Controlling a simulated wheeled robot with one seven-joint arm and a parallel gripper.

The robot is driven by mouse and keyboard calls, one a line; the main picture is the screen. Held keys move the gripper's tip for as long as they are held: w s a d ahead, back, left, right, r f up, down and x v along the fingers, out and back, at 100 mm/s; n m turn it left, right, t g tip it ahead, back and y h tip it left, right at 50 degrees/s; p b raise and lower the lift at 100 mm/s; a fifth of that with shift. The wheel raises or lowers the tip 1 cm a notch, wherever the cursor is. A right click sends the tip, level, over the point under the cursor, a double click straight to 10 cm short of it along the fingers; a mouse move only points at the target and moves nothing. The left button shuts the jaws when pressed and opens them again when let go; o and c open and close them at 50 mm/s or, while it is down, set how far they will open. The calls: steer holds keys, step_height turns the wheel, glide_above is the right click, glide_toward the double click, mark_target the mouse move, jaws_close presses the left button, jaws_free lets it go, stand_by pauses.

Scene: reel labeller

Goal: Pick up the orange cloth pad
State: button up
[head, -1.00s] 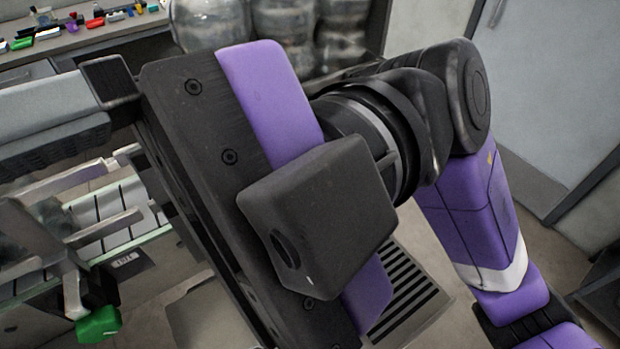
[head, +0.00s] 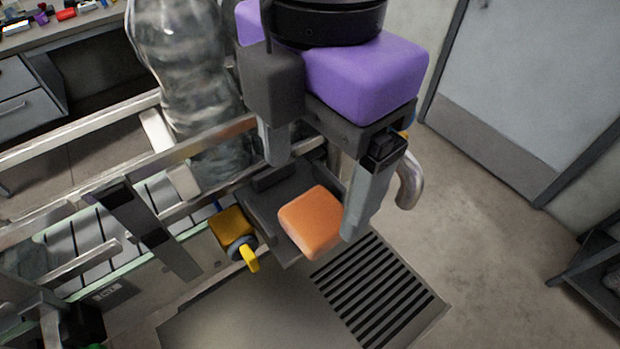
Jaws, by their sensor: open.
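The orange cloth pad (head: 312,221) is a soft, rounded block on a small dark grey tray (head: 257,206) at the side of the machine. My gripper (head: 318,195) is open and points down over the tray. Its left finger ends behind and left of the pad, and its right finger comes down close to the pad's right side. The pad lies roughly between the fingers or slightly nearer the camera; whether the right finger touches it I cannot tell. Nothing is held.
A yellow block with a yellow lever (head: 233,229) is just left of the pad. Metal rails (head: 130,150) and a clear wrapped column (head: 187,90) stand at left and behind. A slotted floor grate (head: 375,292) lies below. Open floor is at right, before a grey door (head: 535,90).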

mark_target(316, 213)
steer(key=shift+w+d, duration=0.35)
steer(key=shift+f, duration=0.25)
steer(key=shift+a+f+p, duration=0.1)
steer(key=shift+f+p, duration=0.9)
steer(key=shift+f, duration=2.5)
steer(key=shift+c, duration=0.5)
steer(key=c, duration=1.4)
steer(key=shift+o, duration=0.2)
